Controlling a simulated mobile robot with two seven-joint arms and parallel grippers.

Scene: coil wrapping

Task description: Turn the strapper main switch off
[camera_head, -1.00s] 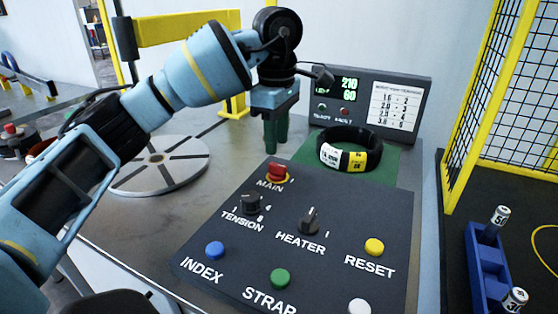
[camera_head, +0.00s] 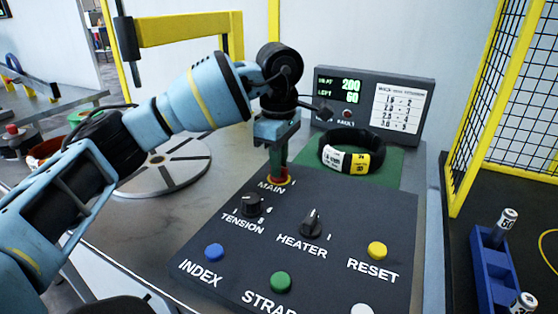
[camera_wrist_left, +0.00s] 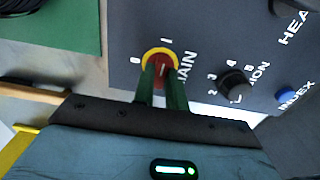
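The main switch is a red knob on a yellow ring (camera_head: 280,181), by the MAIN label on the dark control panel (camera_head: 335,205). My left gripper (camera_head: 277,168) points down at it. In the left wrist view the two green fingers (camera_wrist_left: 162,85) are close together on either side of the red knob (camera_wrist_left: 161,66). I cannot tell whether they press on it. A pale mark on the knob points roughly toward the I; the 0 is to its left in this view. In the head view the fingers hide most of the knob. My right gripper is not in view.
A black coil (camera_head: 374,152) with labels lies on a green mat. The tension knob (camera_head: 251,205), heater knob (camera_head: 312,222) and several buttons are near the switch. A round slotted turntable (camera_head: 160,170) is left.

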